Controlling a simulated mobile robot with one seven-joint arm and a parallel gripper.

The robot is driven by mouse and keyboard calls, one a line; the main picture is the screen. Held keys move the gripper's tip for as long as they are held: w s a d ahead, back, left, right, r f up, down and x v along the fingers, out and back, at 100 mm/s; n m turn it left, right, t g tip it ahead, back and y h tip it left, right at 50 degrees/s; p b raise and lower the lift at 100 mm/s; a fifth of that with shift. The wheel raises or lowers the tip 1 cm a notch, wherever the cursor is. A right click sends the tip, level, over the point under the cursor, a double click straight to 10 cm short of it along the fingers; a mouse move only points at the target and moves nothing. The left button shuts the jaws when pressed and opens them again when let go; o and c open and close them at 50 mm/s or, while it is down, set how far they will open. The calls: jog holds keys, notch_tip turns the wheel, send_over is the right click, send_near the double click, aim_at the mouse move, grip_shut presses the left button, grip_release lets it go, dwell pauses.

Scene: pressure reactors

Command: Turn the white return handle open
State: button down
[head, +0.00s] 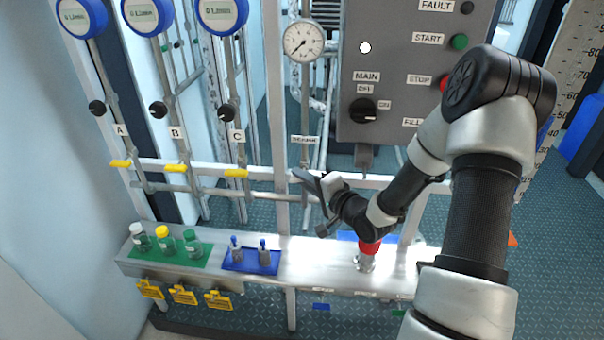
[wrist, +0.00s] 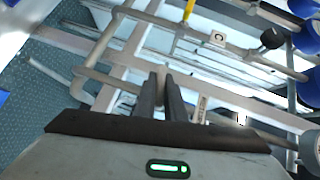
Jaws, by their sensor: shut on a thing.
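My gripper (head: 304,177) reaches to the pipe below the round gauge (head: 304,40), near a small white label (head: 304,139). Its two dark fingers also show in the wrist view (wrist: 163,78), close together with a thin pale strip between them. They are shut on the white return handle. The handle is almost wholly hidden by the fingers, so its angle cannot be read. Three yellow handles (head: 176,168) sit on the lines to the left, under labels A, B and C.
A grey control box (head: 385,85) with buttons and a main switch is at the upper right. Below my gripper, a white shelf (head: 318,262) bears a green mat (head: 163,263) with bottles and a blue tray (head: 236,266). White rails and pipes surround the gripper.

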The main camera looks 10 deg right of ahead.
jog(key=shift+r+n+g+h+p, duration=0.25)
jog(key=shift+n+g+h+p, duration=0.45)
jog(key=shift+n+g+p, duration=0.1)
jog(key=shift+a+f+n+g+h, duration=0.1)
jog(key=shift+f+n+g+h, duration=0.05)
jog(key=shift+n+g+h, duration=0.65)
jog(key=shift+w+a+f+n+g+h+b, duration=0.1)
jog(key=shift+n+g+h+b, duration=0.2)
jog(key=shift+h+b, duration=0.35)
jog(key=shift+f+n+g+h+b, duration=0.1)
jog(key=shift+n+g+h+b, duration=0.1)
jog(key=shift+n+h+b, duration=0.3)
jog(key=shift+r+n+g+h+b, duration=0.2)
jog(key=shift+n+g+h+b, duration=0.15)
jog(key=shift+h, duration=0.5)
jog(key=h+p, duration=0.1)
jog(key=n+p, duration=0.1)
jog(key=p, duration=0.1)
jog(key=shift+r+g+h, duration=0.25)
jog(key=shift+g+h, duration=0.1)
jog(key=shift+h, duration=0.05)
jog(key=p, duration=0.3)
jog(key=shift+f+n+h, duration=0.1)
jog(key=shift+n+h, duration=0.15)
jog(key=shift+h, duration=0.15)
jog(key=shift+d+f+h+p, duration=0.2)
jog(key=shift+h+p, duration=0.1)
jog(key=shift+p, duration=0.2)
